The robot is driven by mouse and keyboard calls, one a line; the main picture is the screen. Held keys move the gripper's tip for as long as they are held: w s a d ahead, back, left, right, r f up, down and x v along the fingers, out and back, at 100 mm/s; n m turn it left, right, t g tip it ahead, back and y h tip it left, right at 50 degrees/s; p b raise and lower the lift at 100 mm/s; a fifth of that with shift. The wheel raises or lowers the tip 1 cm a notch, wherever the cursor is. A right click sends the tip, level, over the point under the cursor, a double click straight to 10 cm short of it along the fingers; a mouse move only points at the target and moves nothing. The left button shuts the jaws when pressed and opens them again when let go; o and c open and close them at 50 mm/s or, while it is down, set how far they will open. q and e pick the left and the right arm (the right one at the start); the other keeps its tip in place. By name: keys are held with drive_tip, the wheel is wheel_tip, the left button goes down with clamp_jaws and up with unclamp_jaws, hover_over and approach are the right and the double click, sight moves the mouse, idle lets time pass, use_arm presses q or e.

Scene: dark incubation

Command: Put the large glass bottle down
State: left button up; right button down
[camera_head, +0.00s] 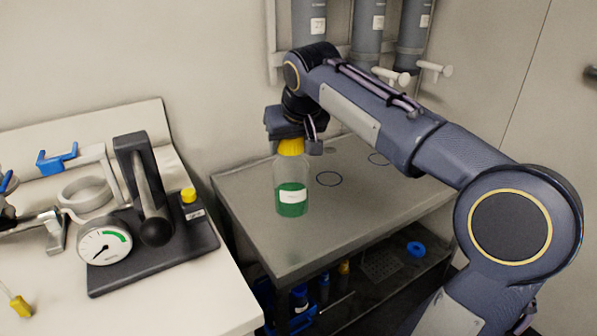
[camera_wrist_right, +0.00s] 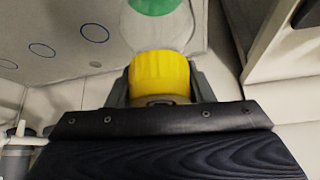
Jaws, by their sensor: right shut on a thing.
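The large glass bottle (camera_head: 291,196) has a yellow cap, a white label and green liquid in its lower part. It is upright over the left part of the grey metal table (camera_head: 345,215). I cannot tell whether its base touches the table top. My right gripper (camera_head: 296,139) is shut on the yellow cap from above. In the right wrist view the cap (camera_wrist_right: 160,76) sits between the fingers of the right gripper (camera_wrist_right: 158,88), with the clear glass and green liquid beyond it. My left gripper is not in view.
Dark circles (camera_head: 329,179) mark the table top right of the bottle. A white bench (camera_head: 190,295) at left carries a dark device with a gauge (camera_head: 104,243) and a lever. Grey cylinders (camera_head: 368,30) hang on the back wall. The lower shelf holds small bottles and a blue ring (camera_head: 416,248).

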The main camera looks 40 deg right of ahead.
drive_tip(key=w+d+f+b, duration=0.2)
drive_tip(key=d+f, duration=0.3)
drive_tip(key=f, duration=0.4)
drive_tip(key=shift+w+b, duration=0.3)
drive_tip(key=shift+w, duration=0.2)
drive_tip(key=shift+f, duration=0.15)
drive_tip(key=shift+f, duration=0.15)
drive_tip(key=c, duration=0.7)
unclamp_jaws()
drive_tip(key=shift+a, duration=0.1)
drive_tip(key=p+v, duration=0.2)
drive_tip(key=v, duration=1)
drive_tip(key=shift+s+p, duration=0.1)
drive_tip(key=shift+p, duration=0.25)
